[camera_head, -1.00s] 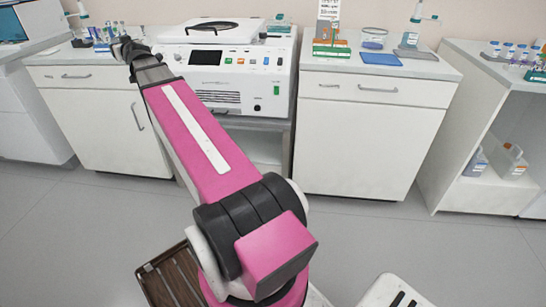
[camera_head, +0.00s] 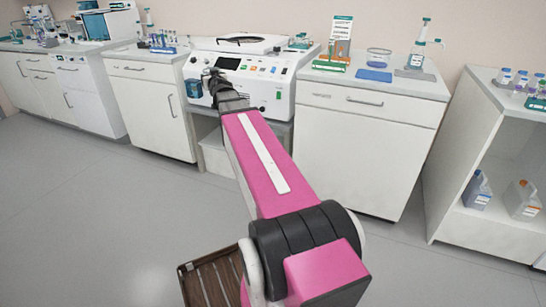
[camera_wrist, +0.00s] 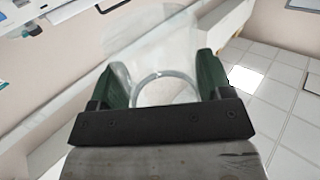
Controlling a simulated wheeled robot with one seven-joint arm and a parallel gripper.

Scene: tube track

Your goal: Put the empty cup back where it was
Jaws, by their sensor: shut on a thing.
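My gripper (camera_wrist: 162,76) has green fingers shut on a clear, see-through cup (camera_wrist: 150,45) in the wrist view. The cup sits between the two fingers, its round rim or base showing as a ring. I see no contents in it. In the head view my gripper (camera_head: 212,84) is at the far end of my pink arm, in front of the left side of the white machine (camera_head: 284,72). The cup cannot be made out there.
Right of the machine, a white counter (camera_head: 415,88) bears a blue mat (camera_head: 373,75), a glass dish (camera_head: 379,58) and a wash bottle (camera_head: 416,60). A tube rack (camera_head: 162,48) stands on the left counter. The floor (camera_head: 90,210) in front is clear.

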